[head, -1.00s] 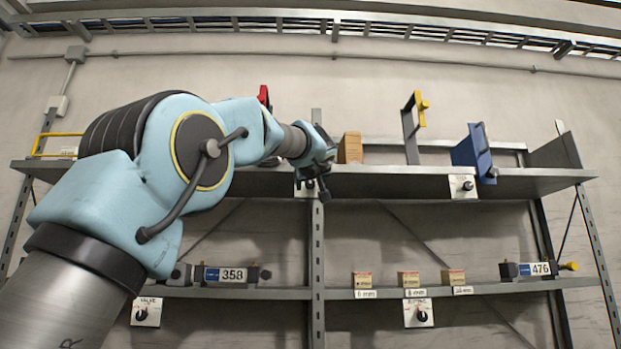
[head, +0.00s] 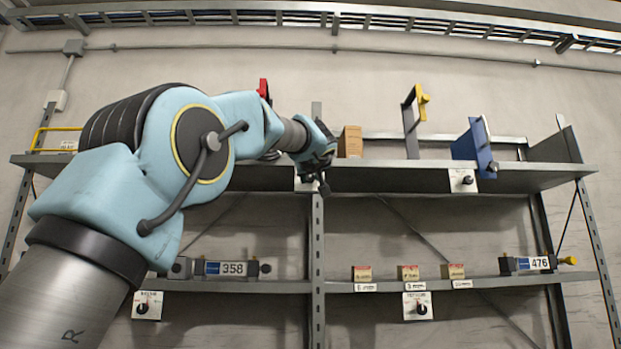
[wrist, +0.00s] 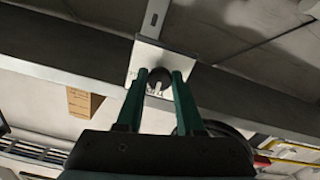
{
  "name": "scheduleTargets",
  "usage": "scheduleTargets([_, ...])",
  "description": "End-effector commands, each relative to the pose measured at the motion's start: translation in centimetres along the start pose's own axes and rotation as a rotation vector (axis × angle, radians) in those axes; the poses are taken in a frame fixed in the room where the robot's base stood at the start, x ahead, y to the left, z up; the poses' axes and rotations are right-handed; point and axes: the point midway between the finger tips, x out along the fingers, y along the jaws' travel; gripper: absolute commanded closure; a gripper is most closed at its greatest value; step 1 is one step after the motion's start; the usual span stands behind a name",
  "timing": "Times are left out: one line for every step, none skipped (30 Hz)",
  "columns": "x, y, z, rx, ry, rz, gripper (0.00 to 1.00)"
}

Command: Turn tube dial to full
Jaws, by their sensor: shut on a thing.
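A dark round dial knob (wrist: 158,78) sits on a pale plate (wrist: 165,60) on the edge of the upper shelf. In the wrist view my gripper (wrist: 163,77) is shut on the knob, with one green finger on each side. A white mark shows on the knob's face; the lettering on its plate is too blurred to read. In the head view my gripper (head: 324,187) is at the shelf edge by the central upright, and covers most of this dial and plate (head: 305,181).
Other dials sit at the right of the upper shelf (head: 467,180) and on the lower shelf at left (head: 141,308) and right (head: 421,308). A cardboard box (head: 350,142), a yellow-topped bracket (head: 412,120) and a blue holder (head: 471,147) stand on the upper shelf.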

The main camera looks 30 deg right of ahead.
Motion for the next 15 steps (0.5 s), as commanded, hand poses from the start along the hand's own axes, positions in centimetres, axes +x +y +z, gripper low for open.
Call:
scheduleTargets([-0.01, 0.00, -0.01, 0.000, 0.000, 0.000, 1.00])
scheduleTargets([-0.01, 0.00, -0.01, 0.000, 0.000, 0.000, 1.00])
scheduleTargets([-0.01, 0.00, 0.00, 0.000, 0.000, 0.000, 1.00])
scheduleTargets([-0.01, 0.00, 0.00, 0.001, 0.000, 0.000, 1.00])
scheduleTargets([-0.01, 0.00, 0.00, 0.003, 0.000, 0.000, 1.00])
scheduleTargets([-0.01, 0.00, 0.01, 0.007, 0.000, 0.000, 1.00])
scheduleTargets([-0.01, 0.00, 0.01, 0.011, 0.000, 0.000, 1.00])
scheduleTargets([-0.01, 0.00, 0.02, 0.017, 0.000, 0.000, 1.00])
scheduleTargets([-0.01, -0.01, 0.03, 0.026, 0.000, 0.000, 1.00])
scheduleTargets([-0.01, -0.01, 0.04, 0.035, 0.000, 0.000, 1.00])
scheduleTargets([-0.01, -0.01, 0.05, 0.046, 0.000, 0.000, 1.00])
scheduleTargets([-0.01, -0.01, 0.07, 0.062, -0.001, 0.000, 1.00])
scheduleTargets([-0.01, -0.02, 0.09, 0.077, -0.001, 0.000, 1.00])
scheduleTargets([0.00, -0.02, 0.10, 0.093, -0.001, 0.000, 1.00])
scheduleTargets([0.00, -0.03, 0.11, 0.117, -0.001, 0.000, 1.00])
